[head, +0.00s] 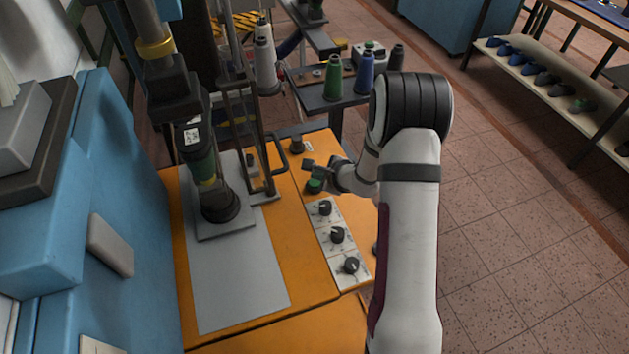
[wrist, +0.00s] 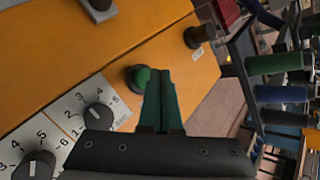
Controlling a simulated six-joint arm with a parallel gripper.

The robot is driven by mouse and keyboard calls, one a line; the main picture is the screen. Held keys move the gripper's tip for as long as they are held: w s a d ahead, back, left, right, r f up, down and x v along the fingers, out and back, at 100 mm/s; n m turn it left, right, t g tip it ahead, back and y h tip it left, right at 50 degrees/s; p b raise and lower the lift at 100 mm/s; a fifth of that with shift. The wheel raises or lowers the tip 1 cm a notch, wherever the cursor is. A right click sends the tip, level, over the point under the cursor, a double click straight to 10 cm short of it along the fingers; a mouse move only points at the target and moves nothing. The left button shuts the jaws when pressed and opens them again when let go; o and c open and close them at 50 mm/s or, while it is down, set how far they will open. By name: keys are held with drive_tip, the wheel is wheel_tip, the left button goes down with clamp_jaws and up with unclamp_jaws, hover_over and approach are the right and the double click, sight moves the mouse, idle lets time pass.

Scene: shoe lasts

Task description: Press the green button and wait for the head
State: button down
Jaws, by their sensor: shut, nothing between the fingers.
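The green button (head: 314,186) sits in a dark round collar on the orange machine top, just above the dial panel. It also shows in the wrist view (wrist: 139,77), partly behind the fingertips. My gripper (head: 310,169) is shut and empty, with its tips right at the button in the head view. In the wrist view my gripper (wrist: 160,75) has its closed fingers over the button's right side; I cannot tell whether they touch it. The head (head: 205,175) of the press is a dark cylinder with a green band. It stands down at the dark round base on the grey plate.
A white panel with several black dials (head: 337,235) lies in front of the button. A dark knob (head: 297,144) stands behind it. A metal guard frame (head: 262,150) rises beside the head. Thread spools (head: 333,78) stand on a rack beyond.

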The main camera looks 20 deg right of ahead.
sight(318, 185)
drive_tip(key=shift+f, duration=0.4)
drive_tip(key=shift+f, duration=0.5)
idle(0.8)
drive_tip(key=shift+r, duration=0.9)
drive_tip(key=shift+r, duration=2.55)
